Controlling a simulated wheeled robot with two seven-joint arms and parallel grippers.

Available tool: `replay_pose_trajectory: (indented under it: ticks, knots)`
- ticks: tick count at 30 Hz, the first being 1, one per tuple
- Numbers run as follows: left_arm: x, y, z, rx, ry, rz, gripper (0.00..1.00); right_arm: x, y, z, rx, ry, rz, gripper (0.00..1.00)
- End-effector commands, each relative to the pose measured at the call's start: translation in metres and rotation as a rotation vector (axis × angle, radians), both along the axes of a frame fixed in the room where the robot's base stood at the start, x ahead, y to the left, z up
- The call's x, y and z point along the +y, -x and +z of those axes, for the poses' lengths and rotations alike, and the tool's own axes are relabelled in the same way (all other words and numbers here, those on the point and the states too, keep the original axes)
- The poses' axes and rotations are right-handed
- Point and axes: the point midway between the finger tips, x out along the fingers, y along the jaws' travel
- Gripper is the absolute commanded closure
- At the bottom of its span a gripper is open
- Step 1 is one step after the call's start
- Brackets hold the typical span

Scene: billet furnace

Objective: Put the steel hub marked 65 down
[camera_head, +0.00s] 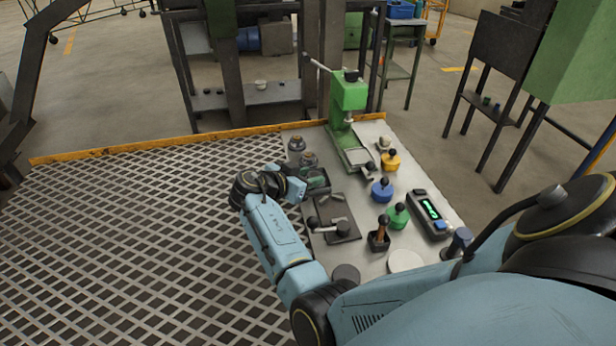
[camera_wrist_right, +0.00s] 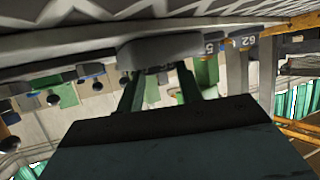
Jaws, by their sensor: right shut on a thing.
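My right gripper (camera_head: 317,178) is low over the left part of the light work table (camera_head: 375,262). In the right wrist view its two green fingers (camera_wrist_right: 160,88) are shut on a grey, rounded steel hub (camera_wrist_right: 160,50). I cannot read a mark on this hub. In the head view it is hard to tell apart from the fingers. A dark steel hub (camera_head: 308,158) shows right behind the gripper, and another hub (camera_head: 296,144) stands farther back. Tags reading 5 and 62 show right of the held hub in the wrist view. My left gripper is not in view.
A green press (camera_head: 347,105) stands at the table's back. A dark plate with a lever (camera_head: 335,222) lies in front of the gripper. Blue (camera_head: 381,190), green (camera_head: 397,216) and yellow (camera_head: 390,161) knobbed pieces and a digital gauge (camera_head: 430,213) stand to the right.

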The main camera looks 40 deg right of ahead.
Motion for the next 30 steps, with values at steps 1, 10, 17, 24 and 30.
replay_pose_trajectory:
  ticks: [1,10,17,24,30]
  knots:
    - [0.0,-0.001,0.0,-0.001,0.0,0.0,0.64,0.0,-0.001,0.001,-0.002,0.003,0.0,1.0]
    - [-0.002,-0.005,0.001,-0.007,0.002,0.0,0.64,0.0,0.0,-0.001,0.0,0.0,0.0,0.42]
    - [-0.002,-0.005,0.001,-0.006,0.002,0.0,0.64,0.0,0.0,0.0,0.0,0.0,0.0,0.42]
    - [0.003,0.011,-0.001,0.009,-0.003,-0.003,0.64,0.02,0.001,0.009,-0.001,-0.002,0.003,0.42]
    - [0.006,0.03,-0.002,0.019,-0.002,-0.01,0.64,0.061,0.005,0.027,-0.001,-0.002,0.002,0.42]
